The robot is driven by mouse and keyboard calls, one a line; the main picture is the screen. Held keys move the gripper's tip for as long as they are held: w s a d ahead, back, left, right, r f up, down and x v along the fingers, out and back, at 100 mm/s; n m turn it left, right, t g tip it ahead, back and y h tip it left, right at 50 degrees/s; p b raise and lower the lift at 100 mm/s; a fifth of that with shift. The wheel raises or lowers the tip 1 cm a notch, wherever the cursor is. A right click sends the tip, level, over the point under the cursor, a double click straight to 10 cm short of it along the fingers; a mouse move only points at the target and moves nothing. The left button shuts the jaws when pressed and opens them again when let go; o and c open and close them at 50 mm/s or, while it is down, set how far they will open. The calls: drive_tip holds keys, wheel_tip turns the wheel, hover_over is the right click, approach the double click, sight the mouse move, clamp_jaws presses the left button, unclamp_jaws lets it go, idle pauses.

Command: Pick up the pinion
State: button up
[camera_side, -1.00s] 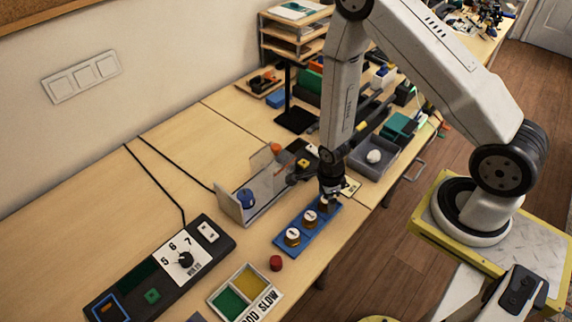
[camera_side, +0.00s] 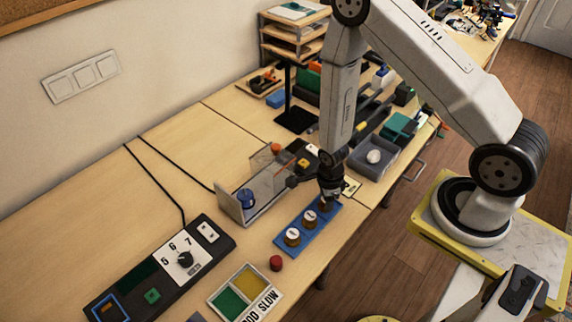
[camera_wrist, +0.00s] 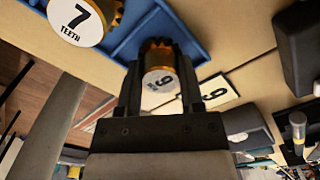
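The pinion (camera_wrist: 160,72) is a brass-coloured toothed part with a white numbered face, at the end of the blue tray. My gripper (camera_wrist: 160,88) has one dark finger on each side of it, close to its sides. Whether the fingers press on it or leave a small gap cannot be told. In the side view my gripper (camera_side: 330,190) points down over the far end of the blue tray (camera_side: 287,252) and partly hides this pinion. Two other pinions with white faces sit in the tray, one at its near end (camera_side: 292,237) and one in the middle (camera_side: 309,219); the wrist view shows one marked 7 (camera_wrist: 82,18).
A clear-walled stand (camera_side: 232,212) is close to the left of the tray. A grey bin (camera_side: 372,165) is behind my gripper to the right. A red cap (camera_side: 276,263), a green and yellow tray (camera_side: 212,298) and a dark control panel (camera_side: 120,285) lie nearer the camera.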

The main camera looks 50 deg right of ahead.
clamp_jaws()
drive_tip(key=shift+r, duration=0.15)
drive_tip(key=shift+r, duration=4.85)
